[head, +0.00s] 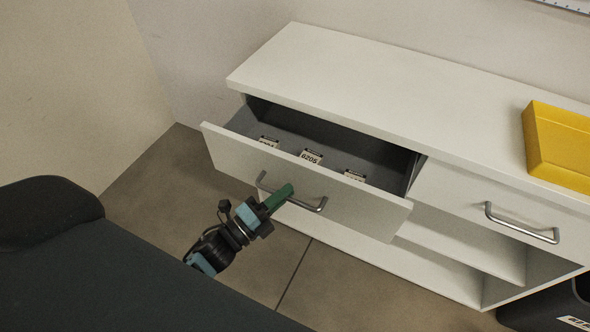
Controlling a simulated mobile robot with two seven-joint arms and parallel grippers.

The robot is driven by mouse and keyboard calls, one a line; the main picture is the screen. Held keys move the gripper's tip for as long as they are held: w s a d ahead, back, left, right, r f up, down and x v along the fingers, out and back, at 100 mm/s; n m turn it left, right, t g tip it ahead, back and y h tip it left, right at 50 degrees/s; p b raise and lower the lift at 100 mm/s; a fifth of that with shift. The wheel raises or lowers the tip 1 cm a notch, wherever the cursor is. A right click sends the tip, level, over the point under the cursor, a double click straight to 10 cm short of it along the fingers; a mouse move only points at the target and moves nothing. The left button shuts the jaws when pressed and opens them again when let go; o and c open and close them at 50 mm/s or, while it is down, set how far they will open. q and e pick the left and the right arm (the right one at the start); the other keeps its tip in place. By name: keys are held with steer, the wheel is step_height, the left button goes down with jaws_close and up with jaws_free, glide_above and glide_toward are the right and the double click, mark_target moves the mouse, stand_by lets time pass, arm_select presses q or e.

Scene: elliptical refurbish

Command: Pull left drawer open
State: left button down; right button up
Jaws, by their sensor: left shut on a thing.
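The left drawer (229,158) of the white cabinet is pulled out, and its dark inside shows. A few small labelled items (311,157) lie in it. Its silver bar handle (310,207) is on the front face. My left gripper (280,197), with green fingers, is shut on this handle near its middle. The fingers hide part of the bar. My right gripper is not in view.
The white cabinet (390,75) stands against the wall. A yellow bin (560,145) sits on its top at the right. The right drawer (458,190) is closed, with open shelves below. A dark container (550,308) stands at the lower right. Floor (150,190) is clear at left.

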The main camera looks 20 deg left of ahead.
arm_select(q)
steer(key=s, duration=0.6)
steer(key=shift+a+p, duration=0.15)
steer(key=shift+p, duration=0.15)
steer(key=c, duration=1.5)
jaws_free()
steer(key=b+v, duration=0.1)
steer(key=v, duration=0.6)
steer(key=shift+s+a, duration=0.15)
steer(key=shift+s, duration=0.2)
steer(key=shift+f, duration=0.1)
